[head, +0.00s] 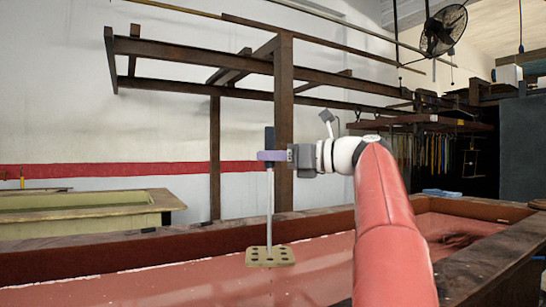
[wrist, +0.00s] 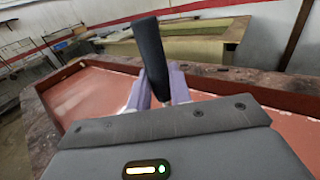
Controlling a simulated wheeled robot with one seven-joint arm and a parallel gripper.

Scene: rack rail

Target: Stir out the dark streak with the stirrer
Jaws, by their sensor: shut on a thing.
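The stirrer (head: 269,205) hangs upright, with a dark handle, a pale thin shaft and a tan perforated plate (head: 270,257) at its foot. My gripper (head: 272,155) has purple fingers shut around the handle; in the wrist view the black handle (wrist: 149,55) stands between the purple fingers (wrist: 158,90). The plate shows whole over the red liquid (head: 320,262) in the vat; I cannot tell whether it touches the surface. A dark streak (head: 455,240) lies on the liquid at the right, beyond my red arm, which hides part of the vat.
The vat's brown rim (head: 110,255) runs along the back and right side. A second, yellowish vat (head: 90,212) stands at the back left. A dark wooden frame (head: 284,110) rises behind the stirrer. A blue item (head: 441,193) lies near the far rim. The left part of the liquid is clear.

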